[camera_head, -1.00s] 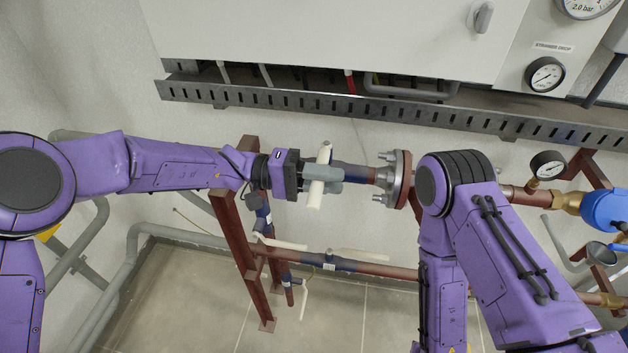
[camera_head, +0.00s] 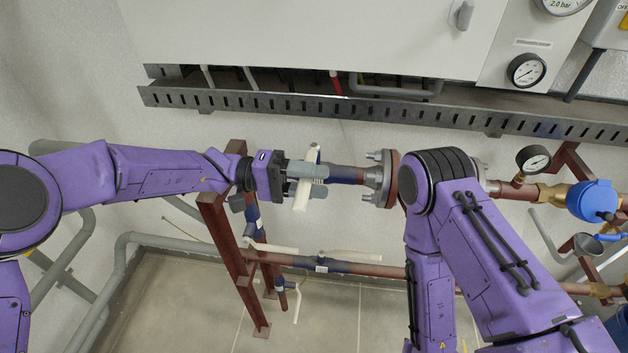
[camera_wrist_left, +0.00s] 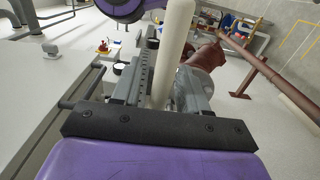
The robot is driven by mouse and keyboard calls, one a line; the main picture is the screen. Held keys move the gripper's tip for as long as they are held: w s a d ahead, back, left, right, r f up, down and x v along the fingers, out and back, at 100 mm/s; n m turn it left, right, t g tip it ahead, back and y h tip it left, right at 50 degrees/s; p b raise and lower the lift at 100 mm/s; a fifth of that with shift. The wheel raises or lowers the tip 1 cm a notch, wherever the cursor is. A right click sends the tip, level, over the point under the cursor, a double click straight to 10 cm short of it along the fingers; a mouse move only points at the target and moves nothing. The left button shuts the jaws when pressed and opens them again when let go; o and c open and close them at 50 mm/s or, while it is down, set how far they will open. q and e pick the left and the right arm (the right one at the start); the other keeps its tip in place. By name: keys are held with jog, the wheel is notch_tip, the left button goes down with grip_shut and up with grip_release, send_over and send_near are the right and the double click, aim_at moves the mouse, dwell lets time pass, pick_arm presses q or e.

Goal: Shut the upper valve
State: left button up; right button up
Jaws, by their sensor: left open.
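The upper valve's cream lever handle (camera_head: 301,197) stands crosswise to the blue-and-red upper pipe (camera_head: 346,174) in the head view. My left gripper (camera_head: 308,180) is open at this handle, with its grey fingers spread to either side of it. In the left wrist view the handle (camera_wrist_left: 172,50) runs lengthwise between the two fingers (camera_wrist_left: 163,95); I cannot tell whether either touches it. The fingers hide most of the valve body. Of my right arm only purple links show in the head view; its gripper is out of view.
A lower pipe (camera_head: 380,268) with cream handles (camera_head: 350,253) runs below. A red-brown post (camera_head: 222,245) stands under my left forearm. A slotted metal tray (camera_head: 420,113) runs above. A bolted flange (camera_head: 391,179) lies between the valve and my right arm.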

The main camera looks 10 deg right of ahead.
pick_arm(q)
jog(key=b+v, duration=0.4)
jog(key=v, duration=0.6)
jog(key=shift+a, duration=0.15)
